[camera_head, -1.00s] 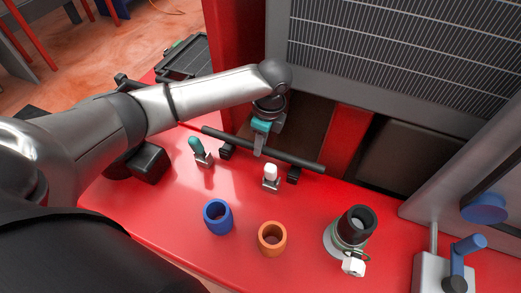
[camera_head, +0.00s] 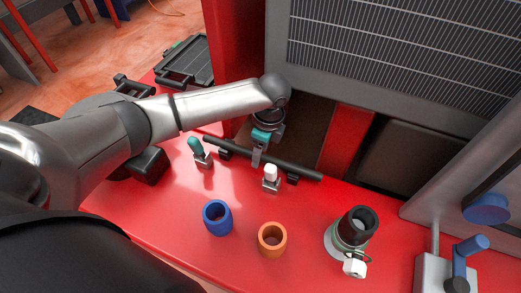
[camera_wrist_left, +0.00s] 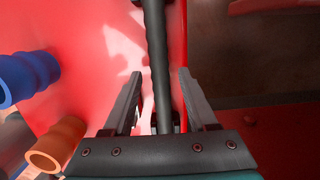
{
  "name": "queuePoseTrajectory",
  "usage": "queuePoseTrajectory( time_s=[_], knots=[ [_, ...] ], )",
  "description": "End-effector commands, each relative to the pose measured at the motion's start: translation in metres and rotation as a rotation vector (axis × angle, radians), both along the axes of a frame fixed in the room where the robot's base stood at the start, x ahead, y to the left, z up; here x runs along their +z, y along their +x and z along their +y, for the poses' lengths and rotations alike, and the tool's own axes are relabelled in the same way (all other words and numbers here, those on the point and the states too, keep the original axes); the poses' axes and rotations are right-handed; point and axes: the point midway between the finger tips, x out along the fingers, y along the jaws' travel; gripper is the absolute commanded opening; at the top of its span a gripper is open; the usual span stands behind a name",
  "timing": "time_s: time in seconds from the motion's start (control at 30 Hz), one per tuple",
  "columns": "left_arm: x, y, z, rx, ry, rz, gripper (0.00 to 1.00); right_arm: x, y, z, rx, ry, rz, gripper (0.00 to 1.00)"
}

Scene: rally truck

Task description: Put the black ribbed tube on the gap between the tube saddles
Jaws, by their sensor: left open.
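The black ribbed tube (camera_head: 300,170) lies across the two black tube saddles, the left saddle (camera_head: 225,154) and the right saddle (camera_head: 293,179), on the red surface. It appears to rest on them, though contact is hard to make out. My left gripper (camera_head: 257,160) reaches down at the tube's middle, between the saddles. In the left wrist view, the left gripper (camera_wrist_left: 159,73) is open, with one finger on each side of the tube (camera_wrist_left: 155,35) and visible space beside it. My right gripper is not in view.
A teal-capped clamp (camera_head: 200,152) and a white-capped clamp (camera_head: 271,178) stand close in front of the tube. Blue (camera_head: 217,218) and orange (camera_head: 272,240) sleeves stand nearer. A black-topped fitting (camera_head: 352,232) is at right. The radiator (camera_head: 400,60) rises behind.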

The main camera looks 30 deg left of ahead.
Motion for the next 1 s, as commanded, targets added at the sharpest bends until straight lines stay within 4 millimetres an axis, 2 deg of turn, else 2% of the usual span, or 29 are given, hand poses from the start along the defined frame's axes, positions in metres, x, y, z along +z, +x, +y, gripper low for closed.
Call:
queuePoseTrajectory(
  time_s=[0.17,0.27,0.5,0.7,0.83,1.0],
  knots=[
    [0.004,0.000,0.001,0.000,0.001,-0.001,0.58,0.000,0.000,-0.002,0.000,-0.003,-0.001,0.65],
    [0.017,0.001,-0.001,0.000,-0.001,-0.003,0.58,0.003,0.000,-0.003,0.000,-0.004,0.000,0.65],
    [0.069,0.002,-0.008,-0.002,-0.002,-0.005,0.58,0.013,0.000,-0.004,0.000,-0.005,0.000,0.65],
    [0.105,0.002,-0.012,0.000,-0.001,-0.002,0.58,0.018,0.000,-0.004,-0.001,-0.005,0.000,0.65],
    [0.118,0.002,-0.014,0.001,-0.001,-0.001,0.58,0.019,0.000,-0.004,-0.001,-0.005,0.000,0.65],
    [0.123,0.001,-0.015,0.001,-0.001,0.001,0.58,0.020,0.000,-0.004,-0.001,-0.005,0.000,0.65]
  ],
)
